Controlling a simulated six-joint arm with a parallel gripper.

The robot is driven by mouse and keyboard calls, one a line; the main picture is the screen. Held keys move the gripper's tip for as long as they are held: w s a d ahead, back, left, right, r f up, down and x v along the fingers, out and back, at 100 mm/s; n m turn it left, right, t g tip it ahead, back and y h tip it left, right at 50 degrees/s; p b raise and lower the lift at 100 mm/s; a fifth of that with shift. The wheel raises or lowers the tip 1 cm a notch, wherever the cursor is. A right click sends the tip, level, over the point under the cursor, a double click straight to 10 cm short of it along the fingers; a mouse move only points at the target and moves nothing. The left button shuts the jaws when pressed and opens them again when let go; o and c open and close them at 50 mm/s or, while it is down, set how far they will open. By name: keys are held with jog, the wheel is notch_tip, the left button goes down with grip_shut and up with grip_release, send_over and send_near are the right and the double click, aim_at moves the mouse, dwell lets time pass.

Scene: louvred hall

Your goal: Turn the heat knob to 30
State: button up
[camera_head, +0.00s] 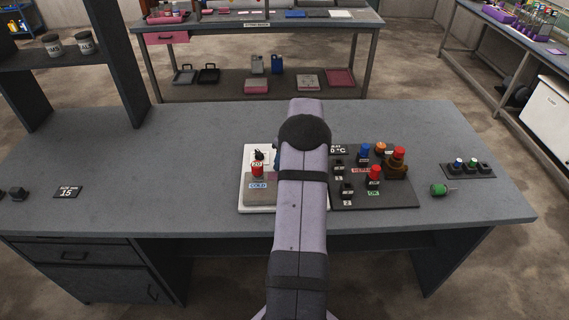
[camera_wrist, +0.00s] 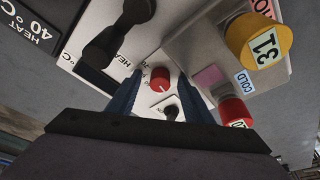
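In the wrist view, a round red knob (camera_wrist: 160,75) with a pale pointer mark sits on a white panel (camera_wrist: 150,94). A HEAT label and small dial figures are beside it; the pointer's exact setting is too small to read. My gripper (camera_wrist: 160,84) has its two blue fingers apart, one on each side of the red knob. I cannot tell whether they touch it. A sign (camera_wrist: 39,30) reads HEAT 40 °C.
A smaller black knob (camera_wrist: 171,108) sits beside the red knob, and a black lever-like part (camera_wrist: 115,35) stands close. A yellow-capped piece marked 31 (camera_wrist: 258,40) is nearby. The dark board (camera_head: 405,200) holds several colored pieces. The bench's left is mostly clear.

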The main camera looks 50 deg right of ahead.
jog(key=w+p+v, duration=0.1)
jog(key=p+v, duration=0.2)
jog(key=v, duration=0.4)
jog(key=shift+p, duration=0.35)
jog(key=shift+r, duration=0.2)
